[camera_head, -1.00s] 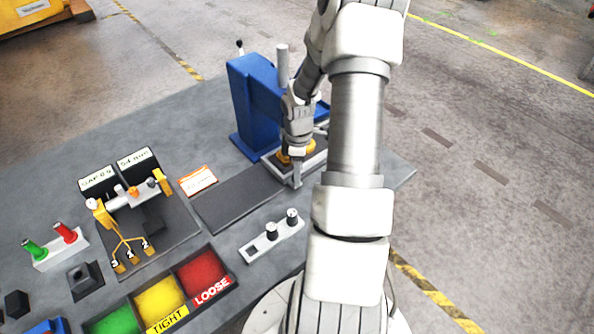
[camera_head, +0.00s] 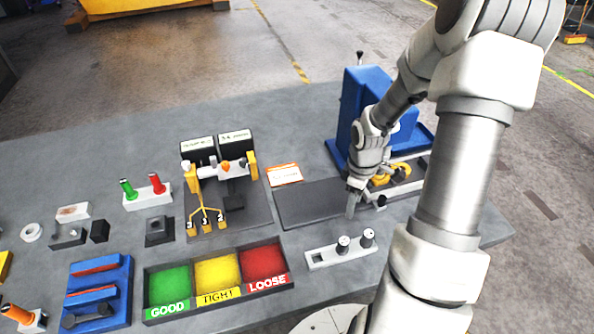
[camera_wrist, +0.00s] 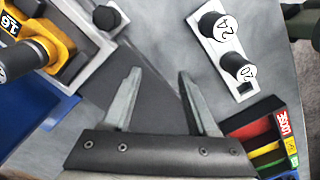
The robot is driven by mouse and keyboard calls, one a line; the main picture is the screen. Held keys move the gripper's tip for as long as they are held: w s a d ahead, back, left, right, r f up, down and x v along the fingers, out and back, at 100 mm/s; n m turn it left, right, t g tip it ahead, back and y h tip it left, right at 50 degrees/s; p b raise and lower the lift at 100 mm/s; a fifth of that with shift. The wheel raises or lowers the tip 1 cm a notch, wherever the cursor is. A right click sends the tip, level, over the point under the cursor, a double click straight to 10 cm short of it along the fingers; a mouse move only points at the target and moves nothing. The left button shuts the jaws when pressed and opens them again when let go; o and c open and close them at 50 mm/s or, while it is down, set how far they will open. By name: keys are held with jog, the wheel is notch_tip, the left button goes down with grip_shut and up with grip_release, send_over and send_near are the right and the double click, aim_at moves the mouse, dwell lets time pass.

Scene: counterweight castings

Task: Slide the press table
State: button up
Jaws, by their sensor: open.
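The blue press (camera_head: 352,112) stands at the back right of the workbench. Its grey press table (camera_head: 420,166) carries a yellow fixture (camera_head: 381,181), partly hidden behind my arm. A dark knob (camera_head: 381,201) sticks out at the table's front; it also shows at the upper left of the wrist view (camera_wrist: 106,17). My gripper (camera_head: 351,205) is open and empty, pointing down just left of the knob, over the edge of a dark mat (camera_head: 310,205). In the wrist view, the open fingers (camera_wrist: 160,76) have the mat between them and the knob lies apart from them.
A sorting tray with green, yellow and red bins (camera_head: 290,285) lies front left.

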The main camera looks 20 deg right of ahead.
jog(key=a+b, duration=0.5)
jog(key=a, duration=1)
jog(key=shift+a+f, duration=0.15)
jog(key=shift+a, duration=0.15)
notch_tip(320, 180, up, 18)
jog(key=p, duration=0.3)
jog(key=shift+d+f, duration=0.1)
